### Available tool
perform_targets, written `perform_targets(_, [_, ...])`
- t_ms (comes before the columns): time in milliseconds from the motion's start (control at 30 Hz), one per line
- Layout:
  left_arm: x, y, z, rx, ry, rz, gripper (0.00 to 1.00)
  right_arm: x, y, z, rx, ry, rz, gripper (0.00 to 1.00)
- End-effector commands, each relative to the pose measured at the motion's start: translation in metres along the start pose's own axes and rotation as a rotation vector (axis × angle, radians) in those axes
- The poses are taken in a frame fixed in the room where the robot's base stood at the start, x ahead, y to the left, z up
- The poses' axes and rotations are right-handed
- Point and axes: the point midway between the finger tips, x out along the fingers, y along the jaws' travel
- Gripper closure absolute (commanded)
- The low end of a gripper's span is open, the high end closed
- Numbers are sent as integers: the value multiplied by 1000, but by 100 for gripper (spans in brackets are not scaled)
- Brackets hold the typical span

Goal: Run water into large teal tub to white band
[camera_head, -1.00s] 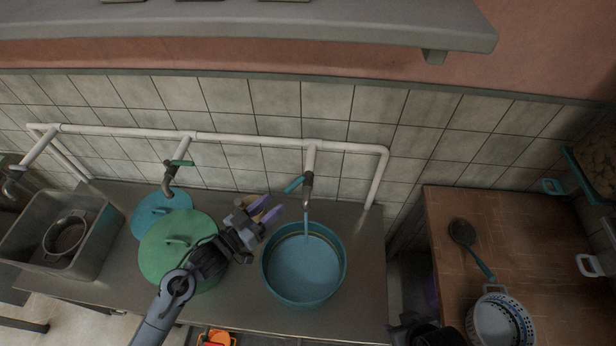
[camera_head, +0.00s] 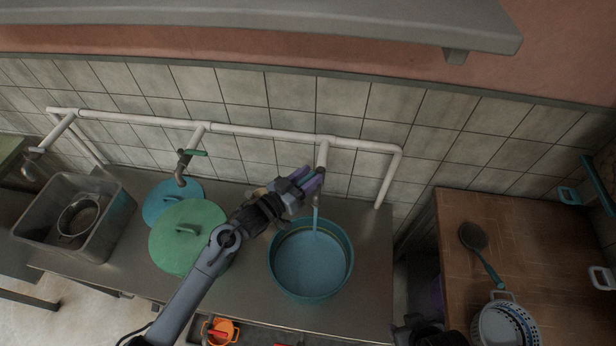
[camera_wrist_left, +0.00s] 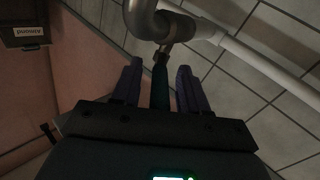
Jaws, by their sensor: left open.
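The large teal tub (camera_head: 347,262) stands on the steel counter under the right-hand tap (camera_head: 318,196). A thin stream of water (camera_head: 315,222) runs from the tap into the water (camera_head: 308,268) in the tub. A lighter band shows only partly inside the wall, near the water's edge; I cannot tell the exact level. My left gripper (camera_head: 309,180) is open at the tap's teal lever. In the left wrist view the lever (camera_wrist_left: 160,82) stands between the two purple fingers (camera_wrist_left: 160,88); contact is unclear.
A grey basin (camera_head: 105,225) is further left. A wooden table (camera_head: 540,235) with a ladle (camera_head: 476,240) and colander (camera_head: 503,328) stands right, across a gap.

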Motion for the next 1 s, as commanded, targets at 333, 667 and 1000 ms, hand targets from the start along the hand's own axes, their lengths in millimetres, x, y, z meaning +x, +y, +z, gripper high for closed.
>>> perform_targets(333, [1,0,0,0,0,0,70,0,1,0,-4,-1,3,57])
perform_targets(667, [0,0,0,0,0,0,100,0,0,0,2,0,-2,57])
perform_targets(1000, [-5,-6,-1,1,-1,6,100,0,-2,0,6,1,-5,57])
